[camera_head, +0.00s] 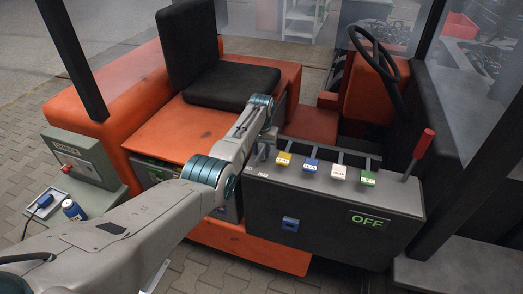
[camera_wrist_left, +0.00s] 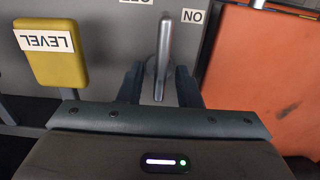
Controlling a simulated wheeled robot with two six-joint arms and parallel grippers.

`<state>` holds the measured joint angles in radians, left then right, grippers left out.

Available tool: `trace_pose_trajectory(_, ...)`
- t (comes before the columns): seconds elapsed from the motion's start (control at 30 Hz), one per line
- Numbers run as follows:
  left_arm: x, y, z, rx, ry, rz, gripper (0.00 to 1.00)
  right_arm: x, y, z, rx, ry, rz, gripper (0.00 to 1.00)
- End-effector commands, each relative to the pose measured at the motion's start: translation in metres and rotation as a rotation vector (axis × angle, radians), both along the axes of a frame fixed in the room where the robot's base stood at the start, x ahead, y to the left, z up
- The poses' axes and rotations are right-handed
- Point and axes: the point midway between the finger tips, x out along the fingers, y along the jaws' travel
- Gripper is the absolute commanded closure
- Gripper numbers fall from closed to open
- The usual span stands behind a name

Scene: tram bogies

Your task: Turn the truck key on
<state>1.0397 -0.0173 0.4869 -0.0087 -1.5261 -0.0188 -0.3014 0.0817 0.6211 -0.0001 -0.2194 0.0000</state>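The truck key (camera_wrist_left: 165,45) is a slim grey metal handle in the left wrist view. It points up in that picture, between an upside-down "ON" label (camera_wrist_left: 192,16) on its right and a cut-off label (camera_wrist_left: 135,1) on its left. My left gripper (camera_wrist_left: 160,80) has its dark fingers on either side of the key's lower part. The fingers look apart with narrow gaps; contact is not clear. In the head view my left gripper (camera_head: 268,137) is at the left end of the dark control box (camera_head: 320,203), its fingertips mostly hidden. My right gripper is not in view.
A yellow "LEVEL" lever (camera_wrist_left: 55,55) stands left of the key in the wrist view. The box carries several coloured levers, a green "OFF" display (camera_head: 369,220) and a red-handled lever (camera_head: 421,146). The black seat (camera_head: 235,84) and orange body (camera_head: 180,130) lie behind my left arm.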

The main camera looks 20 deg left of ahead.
Motion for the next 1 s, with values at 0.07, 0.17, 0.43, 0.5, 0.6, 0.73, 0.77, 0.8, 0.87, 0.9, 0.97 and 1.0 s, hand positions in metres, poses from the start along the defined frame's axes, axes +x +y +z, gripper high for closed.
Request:
trace_pose_trajectory(0.07,0.0,0.0001,0.0001,0.0,0.0,0.0,0.85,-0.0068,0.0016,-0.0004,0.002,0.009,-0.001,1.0)
trace_pose_trajectory(0.17,0.0,0.0001,0.0001,0.0,0.0,0.0,1.0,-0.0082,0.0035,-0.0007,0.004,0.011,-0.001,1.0)
trace_pose_trajectory(0.43,-0.0001,0.0001,0.0003,0.0,0.001,-0.013,1.0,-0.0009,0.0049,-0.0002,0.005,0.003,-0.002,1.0)
trace_pose_trajectory(0.5,-0.0002,0.0002,0.0004,0.0,0.001,-0.029,1.0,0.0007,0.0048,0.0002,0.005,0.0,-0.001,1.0)
trace_pose_trajectory(0.6,-0.0002,0.0005,0.0005,0.0,0.001,-0.067,1.0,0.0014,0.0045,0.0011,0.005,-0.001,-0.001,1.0)
trace_pose_trajectory(0.73,-0.0001,0.0009,0.0008,0.0,0.002,-0.146,1.0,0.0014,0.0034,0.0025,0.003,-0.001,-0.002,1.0)
trace_pose_trajectory(0.77,-0.0001,0.001,0.0009,0.0,0.002,-0.168,1.0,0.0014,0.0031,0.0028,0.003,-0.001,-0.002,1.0)
trace_pose_trajectory(0.8,-0.0001,0.0011,0.0009,0.0,0.002,-0.2,1.0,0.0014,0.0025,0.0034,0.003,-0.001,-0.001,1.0)
trace_pose_trajectory(0.87,0.0,0.0014,0.001,0.0,0.002,-0.252,1.0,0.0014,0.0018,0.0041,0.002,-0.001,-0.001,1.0)
trace_pose_trajectory(0.9,0.0002,0.0016,0.0011,0.0,0.002,-0.289,1.0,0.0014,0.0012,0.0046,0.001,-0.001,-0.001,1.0)
trace_pose_trajectory(0.97,0.0003,0.0019,0.0011,0.0,0.002,-0.345,1.0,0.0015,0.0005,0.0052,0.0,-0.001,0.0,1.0)
trace_pose_trajectory(1.0,0.0003,0.0021,0.001,0.0,0.002,-0.384,1.0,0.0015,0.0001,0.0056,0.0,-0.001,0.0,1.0)
